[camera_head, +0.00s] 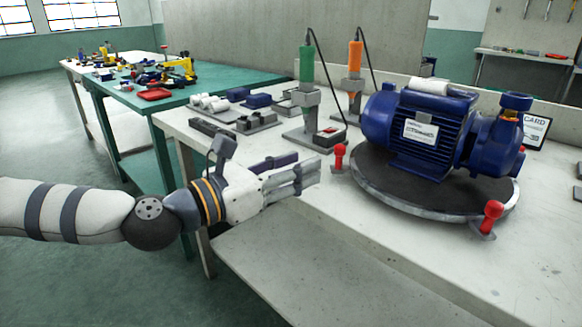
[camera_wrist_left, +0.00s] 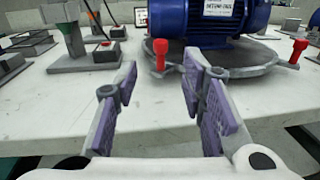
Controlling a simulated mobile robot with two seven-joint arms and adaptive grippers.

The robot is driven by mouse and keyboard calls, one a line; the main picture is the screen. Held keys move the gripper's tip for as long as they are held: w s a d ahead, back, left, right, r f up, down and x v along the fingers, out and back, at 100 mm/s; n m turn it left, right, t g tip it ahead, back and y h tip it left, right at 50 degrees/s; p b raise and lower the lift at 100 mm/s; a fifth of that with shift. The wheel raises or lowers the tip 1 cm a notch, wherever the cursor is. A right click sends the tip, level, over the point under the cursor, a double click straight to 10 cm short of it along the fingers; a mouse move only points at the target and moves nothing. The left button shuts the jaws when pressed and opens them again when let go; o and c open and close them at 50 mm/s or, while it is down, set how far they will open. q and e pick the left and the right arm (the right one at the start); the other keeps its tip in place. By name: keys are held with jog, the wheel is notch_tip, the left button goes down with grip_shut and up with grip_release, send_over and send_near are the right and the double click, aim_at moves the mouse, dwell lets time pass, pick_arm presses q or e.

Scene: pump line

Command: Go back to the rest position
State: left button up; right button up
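My left gripper (camera_head: 300,177) reaches in from the left in the head view, over the front edge of the white workbench. In the left wrist view my left gripper (camera_wrist_left: 158,78) has its two fingers apart with nothing between them. The blue pump (camera_head: 420,125) sits on a round dark turntable (camera_head: 385,190), to the right of the gripper and apart from it. The pump's lower part also shows at the top of the left wrist view (camera_wrist_left: 208,22). My right gripper is in neither view.
Red-handled clamps (camera_head: 340,157) stand beside the turntable. A green screwdriver (camera_head: 307,68) and an orange one (camera_head: 355,60) stand in holders behind. Small blocks and trays (camera_head: 245,122) lie at the bench's left. A green table (camera_head: 125,97) with coloured parts is farther left. A lower shelf (camera_head: 300,265) lies below.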

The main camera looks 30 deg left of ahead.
pick_arm(q)
jog(key=shift+s+a, duration=0.25)
jog(key=shift+s, duration=0.45)
